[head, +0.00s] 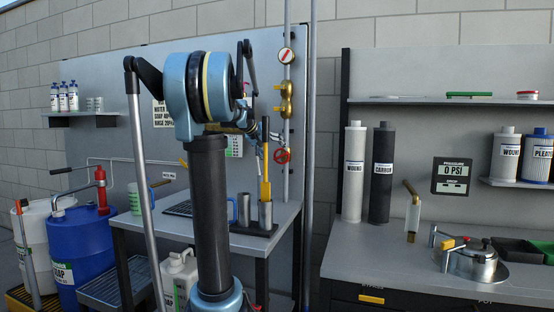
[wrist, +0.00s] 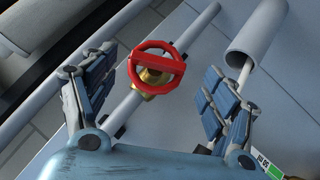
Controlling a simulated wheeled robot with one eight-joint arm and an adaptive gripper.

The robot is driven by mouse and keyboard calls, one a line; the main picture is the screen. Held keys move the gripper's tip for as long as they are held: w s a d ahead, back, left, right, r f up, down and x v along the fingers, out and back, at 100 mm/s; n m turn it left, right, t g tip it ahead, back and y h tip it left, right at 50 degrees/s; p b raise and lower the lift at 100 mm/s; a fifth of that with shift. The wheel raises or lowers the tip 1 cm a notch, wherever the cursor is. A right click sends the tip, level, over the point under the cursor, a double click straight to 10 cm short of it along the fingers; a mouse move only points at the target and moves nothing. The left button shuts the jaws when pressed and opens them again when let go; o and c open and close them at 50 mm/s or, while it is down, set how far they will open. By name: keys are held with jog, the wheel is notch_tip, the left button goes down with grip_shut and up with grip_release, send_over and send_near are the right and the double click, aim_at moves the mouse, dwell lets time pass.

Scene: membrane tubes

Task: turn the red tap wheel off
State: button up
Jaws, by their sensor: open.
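The red tap wheel (wrist: 157,66) sits on a brass valve body (wrist: 152,88) on a grey pipe in the wrist view. It lies ahead of my gripper (wrist: 152,98), between the two spread blue fingers and a little beyond them, apart from both. My gripper is open and empty. In the head view the red wheel (head: 282,156) shows on the vertical pipe at the back wall, just right of my arm. My gripper is mostly hidden behind my arm in that view.
Brass fittings (head: 287,99) and a round red-and-white sign (head: 286,56) are on the same pipe above the wheel. A yellow-handled tool (head: 265,175) stands just left of it. A thicker pale pipe (wrist: 257,35) runs beside it in the wrist view. A workbench (head: 270,243) stands below.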

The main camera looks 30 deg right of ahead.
jog(key=v, duration=0.6)
jog(key=shift+a+r, duration=0.2)
jog(key=shift+a, duration=0.1)
jog(key=w+a+r+m+g+y, duration=0.1)
jog(key=w+r+g+y, duration=0.2)
jog(key=r, duration=0.5)
send_near(280, 155)
jog(key=x, duration=0.8)
jog(key=shift+s+f, duration=0.45)
jog(key=c, duration=0.8)
